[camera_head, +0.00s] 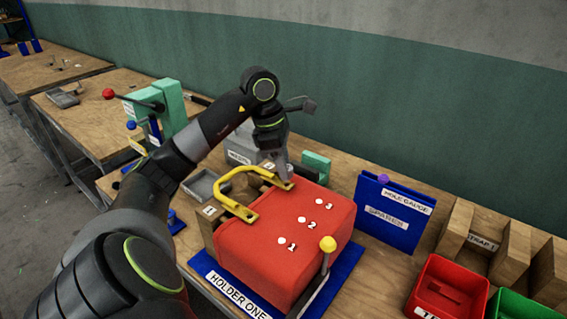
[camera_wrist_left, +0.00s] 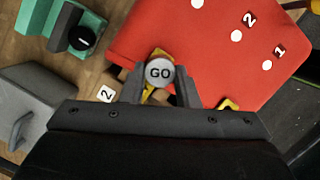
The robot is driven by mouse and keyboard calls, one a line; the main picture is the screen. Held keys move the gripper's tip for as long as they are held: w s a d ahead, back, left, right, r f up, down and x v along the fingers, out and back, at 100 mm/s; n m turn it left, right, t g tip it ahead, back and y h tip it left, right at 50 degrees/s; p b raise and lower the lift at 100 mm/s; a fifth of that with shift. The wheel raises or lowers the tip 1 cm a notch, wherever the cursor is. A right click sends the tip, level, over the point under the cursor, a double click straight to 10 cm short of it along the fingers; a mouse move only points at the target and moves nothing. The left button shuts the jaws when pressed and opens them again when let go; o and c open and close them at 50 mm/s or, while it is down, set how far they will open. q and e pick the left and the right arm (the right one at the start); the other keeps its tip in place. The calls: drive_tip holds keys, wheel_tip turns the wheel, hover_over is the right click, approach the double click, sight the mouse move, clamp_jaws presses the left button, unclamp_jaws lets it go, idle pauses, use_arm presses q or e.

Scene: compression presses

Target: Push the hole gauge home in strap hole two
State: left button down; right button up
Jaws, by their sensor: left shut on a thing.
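The hole gauge (camera_wrist_left: 159,72) shows in the left wrist view as a round pale cap marked GO. My left gripper (camera_wrist_left: 159,80) is shut on it; it also shows in the head view (camera_head: 282,172), pointing down. Yellow metal of the strap (camera_wrist_left: 165,54) shows around the gauge, at the strap's far end near the label 2 (camera_wrist_left: 106,93). The gauge's lower part is hidden, so I cannot tell how deep it sits. In the head view the yellow strap (camera_head: 224,183) lies across the corner of the red block (camera_head: 270,255). My right gripper is not in view.
The red block stands on the blue HOLDER ONE base (camera_head: 222,282), with a yellow-knobbed lever (camera_head: 327,243) at front right. A blue HOLE GAUGE and SPARES rack (camera_head: 390,236) stands right. A red bin (camera_head: 448,286) and wooden blocks lie beyond. A green press (camera_head: 170,100) is left.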

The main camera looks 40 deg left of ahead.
use_arm(q)
drive_tip(key=shift+b, duration=0.3)
idle(0.9)
drive_tip(key=shift+b, duration=0.3)
idle(0.8)
drive_tip(key=shift+f+b, duration=0.35)
drive_tip(key=shift+b, duration=0.25)
drive_tip(key=shift+b+x, duration=1)
drive_tip(key=shift+b, duration=0.15)
drive_tip(key=c, duration=1)
unclamp_jaws()
drive_tip(key=shift+s+a+f, duration=0.1)
drive_tip(key=shift+s+a, duration=0.05)
drive_tip(key=shift+a, duration=0.05)
drive_tip(key=shift+c, duration=0.2)
